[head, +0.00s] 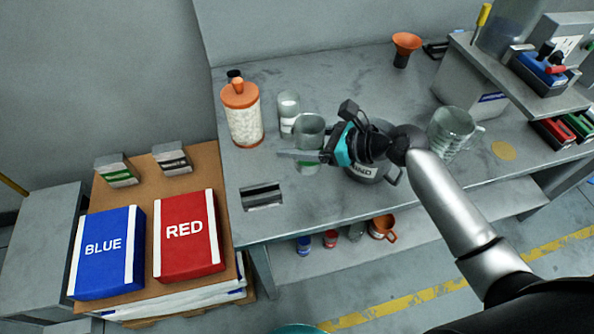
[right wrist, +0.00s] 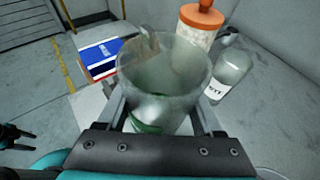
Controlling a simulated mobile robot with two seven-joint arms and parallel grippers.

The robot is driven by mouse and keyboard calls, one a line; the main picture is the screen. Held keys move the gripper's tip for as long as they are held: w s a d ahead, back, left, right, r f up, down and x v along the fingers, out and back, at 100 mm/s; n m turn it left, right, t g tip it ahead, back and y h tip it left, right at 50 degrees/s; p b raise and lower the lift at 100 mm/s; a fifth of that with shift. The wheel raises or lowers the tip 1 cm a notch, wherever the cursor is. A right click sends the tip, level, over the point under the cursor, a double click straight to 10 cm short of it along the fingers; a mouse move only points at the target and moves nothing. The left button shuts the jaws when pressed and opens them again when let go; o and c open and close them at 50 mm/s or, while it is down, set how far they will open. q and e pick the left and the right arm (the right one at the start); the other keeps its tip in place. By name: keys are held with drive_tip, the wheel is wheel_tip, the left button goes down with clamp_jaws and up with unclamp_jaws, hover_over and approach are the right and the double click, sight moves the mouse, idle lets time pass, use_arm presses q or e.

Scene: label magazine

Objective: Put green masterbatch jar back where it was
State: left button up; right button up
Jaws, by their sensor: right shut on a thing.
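The green masterbatch jar (head: 310,128) is a clear, open-topped glass with a green band low on it. It stands upright near the front left of the grey bench in the head view. My right gripper (head: 302,156) is shut around it, with one finger on each side in the right wrist view, where the jar (right wrist: 163,85) fills the middle. The gripper hides part of its lower half; I cannot tell whether its base touches the bench. What looks like my left gripper (right wrist: 22,133) shows at the left edge of the right wrist view, too small to judge its jaws.
A small labelled glass jar (head: 288,107) and an orange-lidded canister (head: 243,122) stand close behind. A slot (head: 262,196) lies in front left. A grey jug (head: 366,174) stands right, partly behind my arm, and a clear pitcher (head: 452,127) further right. Small containers (head: 330,238) sit below.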

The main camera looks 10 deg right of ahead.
wheel_tip(320, 180, down, 8)
drive_tip(key=b, duration=0.3)
drive_tip(key=shift+r, duration=0.1)
drive_tip(key=o, duration=1.5)
drive_tip(key=p+v, duration=0.2)
drive_tip(key=v, duration=1)
drive_tip(key=shift+a+r, duration=0.1)
